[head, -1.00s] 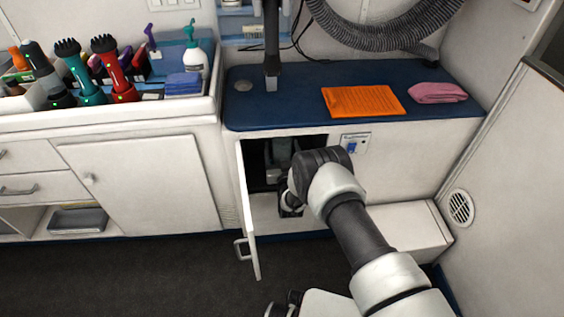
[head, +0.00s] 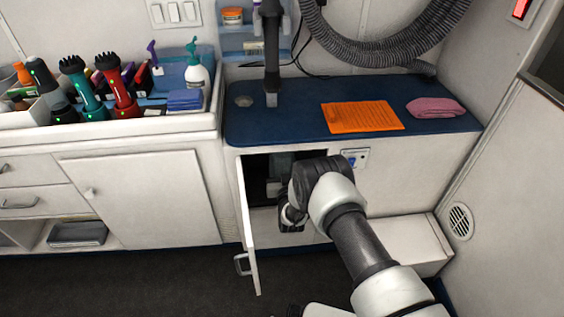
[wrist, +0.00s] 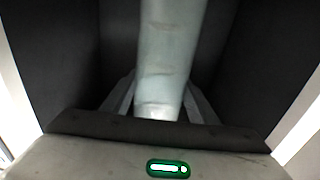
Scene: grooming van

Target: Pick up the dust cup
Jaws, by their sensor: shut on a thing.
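In the wrist view, a pale grey, smooth upright piece (wrist: 165,50), which I take to be part of the dust cup, runs down from the top edge between my fingers. My gripper (wrist: 158,100) is shut on it, with one grey finger on each side. In the head view my arm reaches to the open cabinet (head: 243,215) under the blue counter. My wrist is at the opening and hides most of the inside. A grey shape (head: 277,170) shows in the dark interior. The rest of the cup is hidden.
The cabinet door (head: 247,230) stands open on the left of the opening, close to my wrist. A low white box (head: 405,240) stands to the right. Dark floor is clear at the front left.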

